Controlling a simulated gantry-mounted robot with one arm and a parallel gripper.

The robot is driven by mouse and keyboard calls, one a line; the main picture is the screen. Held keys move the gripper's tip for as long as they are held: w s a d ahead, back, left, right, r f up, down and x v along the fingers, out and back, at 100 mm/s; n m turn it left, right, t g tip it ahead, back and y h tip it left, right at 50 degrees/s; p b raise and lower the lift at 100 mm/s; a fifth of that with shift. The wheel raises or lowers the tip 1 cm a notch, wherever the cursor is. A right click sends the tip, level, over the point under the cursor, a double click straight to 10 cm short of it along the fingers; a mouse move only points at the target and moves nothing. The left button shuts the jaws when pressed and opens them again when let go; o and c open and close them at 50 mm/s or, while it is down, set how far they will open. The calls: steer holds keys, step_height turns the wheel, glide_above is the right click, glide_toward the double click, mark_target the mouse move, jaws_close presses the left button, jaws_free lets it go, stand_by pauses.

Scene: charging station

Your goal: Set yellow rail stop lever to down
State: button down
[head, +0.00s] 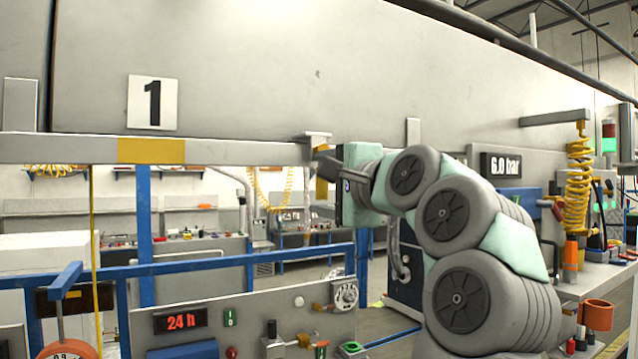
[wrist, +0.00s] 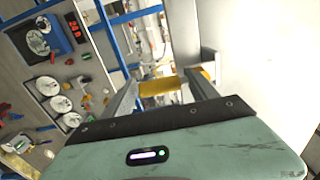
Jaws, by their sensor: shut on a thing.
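The yellow rail stop lever (head: 322,187) is at the right end of the grey overhead rail (head: 230,152). Its visible part is a short yellow piece just below rail height, partly hidden by my gripper (head: 326,166). In the wrist view the yellow lever (wrist: 160,86) lies across the space between my two fingers, and my gripper (wrist: 163,84) is shut on it. Its pivot is not clear, so I cannot tell its exact angle.
A yellow band (head: 151,151) marks the rail under the number 1 sign (head: 152,103). A blue frame (head: 205,264) and a panel with dials (head: 345,294) stand below. A yellow coiled hose (head: 579,170) hangs at right.

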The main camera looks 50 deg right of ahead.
steer(key=shift+c, duration=1.2)
jaws_free()
steer(key=b+v, duration=0.1)
steer(key=v, duration=0.9)
steer(key=shift+s, duration=0.35)
steer(key=shift+a, duration=0.2)
